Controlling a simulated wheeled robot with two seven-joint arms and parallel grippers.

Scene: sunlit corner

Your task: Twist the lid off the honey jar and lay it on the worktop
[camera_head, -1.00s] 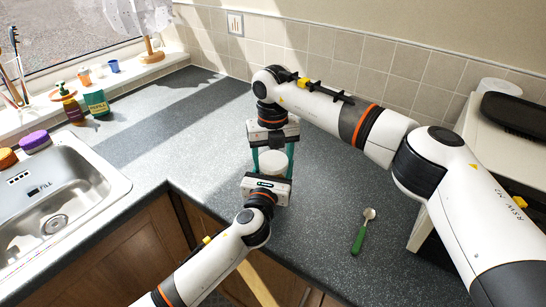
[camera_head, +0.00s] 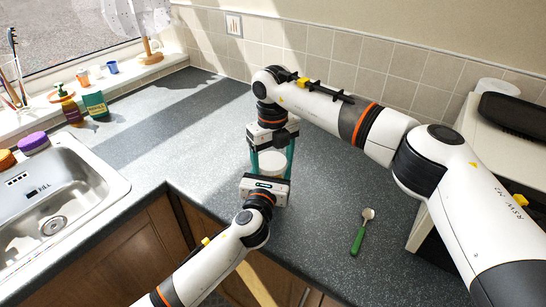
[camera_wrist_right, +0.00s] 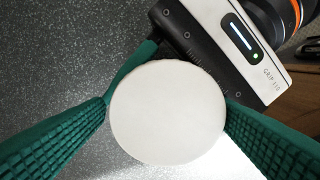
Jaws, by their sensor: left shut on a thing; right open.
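The honey jar stands on the worktop (camera_head: 330,190) between my two grippers. Its round white lid (camera_head: 272,164) shows from above, and it fills the middle of the right wrist view (camera_wrist_right: 167,112). The jar's body is mostly hidden under the lid and behind the left gripper. My left gripper (camera_head: 266,180) reaches in from the front and is shut on the jar below the lid. My right gripper (camera_head: 272,160) points down from above. Its teal fingers stand open on either side of the lid, very close to its rim; I cannot tell whether they touch.
A green-handled spoon (camera_head: 362,232) lies on the worktop to the right. A sink (camera_head: 60,200) is at the left, with a soap bottle (camera_head: 67,104) and a green packet (camera_head: 95,104) behind it. A white appliance (camera_head: 455,165) stands at the right. Bare worktop surrounds the jar.

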